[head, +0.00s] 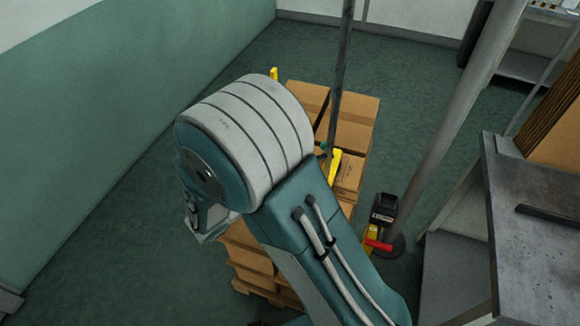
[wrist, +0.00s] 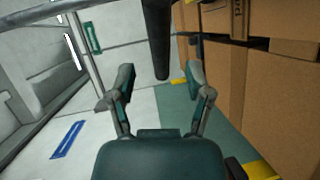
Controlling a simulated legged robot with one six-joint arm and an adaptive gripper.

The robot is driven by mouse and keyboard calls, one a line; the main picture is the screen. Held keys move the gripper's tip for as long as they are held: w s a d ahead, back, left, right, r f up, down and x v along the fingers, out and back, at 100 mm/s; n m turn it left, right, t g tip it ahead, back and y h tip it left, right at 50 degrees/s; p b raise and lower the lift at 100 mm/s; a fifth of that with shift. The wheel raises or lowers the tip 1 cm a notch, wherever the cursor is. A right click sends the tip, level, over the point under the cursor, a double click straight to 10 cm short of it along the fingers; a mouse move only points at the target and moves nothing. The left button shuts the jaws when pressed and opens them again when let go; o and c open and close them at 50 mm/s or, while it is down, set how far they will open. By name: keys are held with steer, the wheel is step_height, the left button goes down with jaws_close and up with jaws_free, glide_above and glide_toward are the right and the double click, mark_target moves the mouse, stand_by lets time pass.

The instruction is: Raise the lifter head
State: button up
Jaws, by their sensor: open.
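My gripper (wrist: 161,76) is open, its two fingers spread apart in the wrist view. A dark rounded bar (wrist: 158,40) shows between the fingertips; whether it lies between them or beyond is unclear. In the head view, my arm hides most of the gripper. A grey upright pole (head: 342,70) comes down at the box stack, with a yellow handle-like part (head: 334,166) near its lower end. These may belong to the lifter; its head is not clearly seen, partly behind my arm.
Stacked cardboard boxes (head: 357,108) stand on a pallet (head: 262,292); boxes (wrist: 285,95) fill the wrist view's right. A black device (head: 384,207) with a red handle (head: 378,245) stands beside a thick post (head: 450,130). A grey cabinet (head: 530,240) is at right. Left floor is clear.

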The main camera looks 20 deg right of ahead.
steer(key=x, duration=0.4)
steer(key=shift+w+a+f, duration=0.15)
steer(key=shift+w, duration=0.2)
steer(key=shift+w+d, duration=0.1)
steer(key=shift+d, duration=0.55)
steer(key=shift+a, duration=0.2)
jaws_close()
